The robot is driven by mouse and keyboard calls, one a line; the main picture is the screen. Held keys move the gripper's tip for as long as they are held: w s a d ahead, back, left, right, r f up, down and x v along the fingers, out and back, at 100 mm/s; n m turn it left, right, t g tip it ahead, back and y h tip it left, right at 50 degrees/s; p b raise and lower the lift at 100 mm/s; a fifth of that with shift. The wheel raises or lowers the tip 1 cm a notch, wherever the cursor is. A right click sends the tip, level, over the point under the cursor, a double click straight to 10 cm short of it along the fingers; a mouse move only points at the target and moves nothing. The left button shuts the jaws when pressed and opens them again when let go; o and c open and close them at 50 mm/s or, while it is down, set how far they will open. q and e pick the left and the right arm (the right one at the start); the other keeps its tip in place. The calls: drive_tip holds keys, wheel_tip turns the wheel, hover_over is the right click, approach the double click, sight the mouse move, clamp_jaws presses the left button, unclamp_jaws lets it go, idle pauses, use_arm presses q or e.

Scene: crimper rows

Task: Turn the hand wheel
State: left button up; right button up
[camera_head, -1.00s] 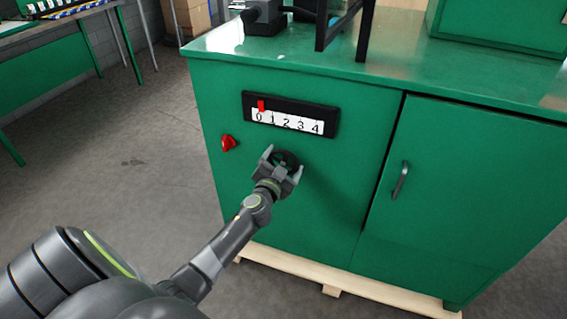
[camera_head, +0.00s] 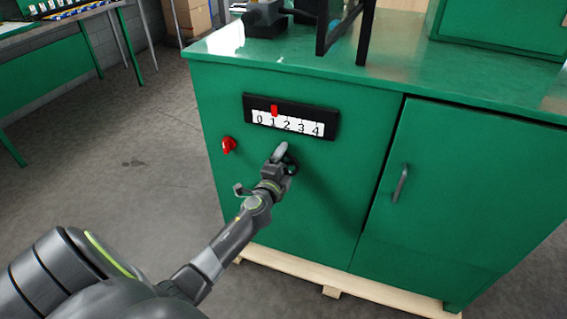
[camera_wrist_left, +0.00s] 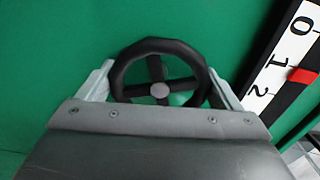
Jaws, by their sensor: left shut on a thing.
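The black hand wheel (camera_wrist_left: 160,67) is mounted on the green front of the cabinet. My left gripper (camera_head: 277,165) is at the wheel, with one finger on each side of its rim in the left wrist view, shut on it. In the head view the gripper is rolled and hides most of the wheel. Above it is a black scale (camera_head: 290,117) marked 0 to 4, with a red pointer (camera_head: 274,110) at 1. The pointer (camera_wrist_left: 303,76) also shows in the left wrist view. My right gripper is not in view.
A red knob (camera_head: 229,145) sticks out of the cabinet front, left of the wheel. The cabinet door (camera_head: 465,200) with a grey handle (camera_head: 401,184) is shut at the right. The grey floor to the left is clear.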

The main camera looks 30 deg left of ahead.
use_arm(q)
drive_tip(key=m, duration=0.3)
drive_tip(key=m+p, duration=0.1)
drive_tip(key=m, duration=0.4)
drive_tip(key=shift+m+p, duration=0.35)
drive_tip(key=shift+m, duration=0.55)
drive_tip(key=o, duration=0.8)
drive_tip(key=shift+s+d, duration=0.1)
